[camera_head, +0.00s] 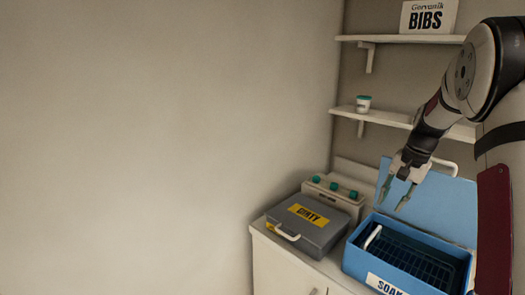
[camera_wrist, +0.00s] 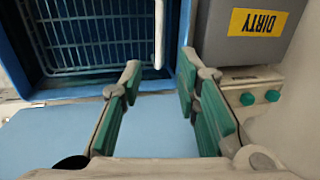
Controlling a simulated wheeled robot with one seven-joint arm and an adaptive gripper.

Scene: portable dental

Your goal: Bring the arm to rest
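My gripper (camera_head: 397,194) hangs from my arm at the right of the head view, above the open blue soak box. In the wrist view my gripper (camera_wrist: 160,88) shows two green-padded fingers spread apart with nothing between them. The blue box (camera_head: 356,262) has a "SOAK" label, and its lid (camera_head: 440,205) stands raised at the back. A dark wire basket (camera_head: 415,262) with a white handle sits inside it; the basket (camera_wrist: 95,40) also shows in the wrist view.
A grey case (camera_head: 320,225) labelled "DIRTY" lies left of the blue box, lid down. Behind it is a white unit (camera_head: 335,193) with green knobs. A shelf holds a small cup (camera_head: 363,104); a higher shelf holds a "BIBS" box (camera_head: 428,17). The left side is bare wall.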

